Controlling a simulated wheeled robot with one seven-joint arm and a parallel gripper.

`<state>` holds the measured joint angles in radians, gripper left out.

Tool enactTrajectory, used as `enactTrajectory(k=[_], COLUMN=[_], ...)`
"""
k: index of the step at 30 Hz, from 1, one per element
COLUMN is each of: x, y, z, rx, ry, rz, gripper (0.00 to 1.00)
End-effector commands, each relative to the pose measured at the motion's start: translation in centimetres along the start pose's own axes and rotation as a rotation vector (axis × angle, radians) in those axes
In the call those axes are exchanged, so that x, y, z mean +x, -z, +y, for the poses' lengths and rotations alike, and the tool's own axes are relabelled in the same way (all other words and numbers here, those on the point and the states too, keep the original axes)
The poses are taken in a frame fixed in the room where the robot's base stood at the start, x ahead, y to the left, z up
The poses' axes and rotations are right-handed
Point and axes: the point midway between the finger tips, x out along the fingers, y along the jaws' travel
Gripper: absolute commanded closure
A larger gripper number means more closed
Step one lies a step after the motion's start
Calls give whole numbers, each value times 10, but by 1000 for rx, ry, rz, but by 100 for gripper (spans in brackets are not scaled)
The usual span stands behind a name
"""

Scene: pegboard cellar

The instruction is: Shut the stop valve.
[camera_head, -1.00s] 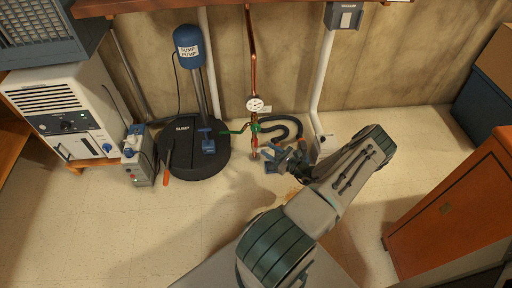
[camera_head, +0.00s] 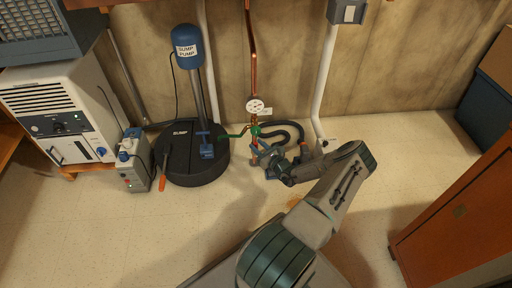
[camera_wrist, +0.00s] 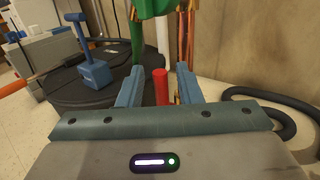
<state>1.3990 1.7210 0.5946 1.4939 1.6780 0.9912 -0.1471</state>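The copper pipe (camera_head: 252,60) runs down the wall, past a round white gauge (camera_head: 256,106), to a green valve body (camera_head: 255,130). A green lever or arm (camera_head: 232,135) reaches left from it. Below it is a red handle-like part, mostly behind my gripper (camera_head: 264,155) in the head view. In the wrist view my gripper (camera_wrist: 160,78) is open, and the red part (camera_wrist: 161,90) stands upright between its two blue fingers, with gaps on both sides. The green part (camera_wrist: 150,10) is above it. I cannot tell which part is the stop valve's handle.
The black sump lid (camera_head: 192,160) with the blue pump (camera_head: 187,48) stands left of the pipe. A dark hose (camera_head: 292,128) curls right of it. A grey device (camera_head: 132,165) and an orange-handled tool (camera_head: 163,180) are farther left. An orange cabinet (camera_head: 455,210) is at right.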

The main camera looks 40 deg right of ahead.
Motion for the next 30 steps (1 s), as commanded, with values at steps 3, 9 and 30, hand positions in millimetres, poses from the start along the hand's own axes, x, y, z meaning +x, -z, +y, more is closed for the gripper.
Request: enactTrajectory(k=[3, 9, 30], x=[11, 16, 9], y=[1, 0, -4], z=[0, 0, -10], rx=[-2, -1, -34], ry=[0, 0, 24], rz=[0, 0, 25], gripper=[68, 68, 100])
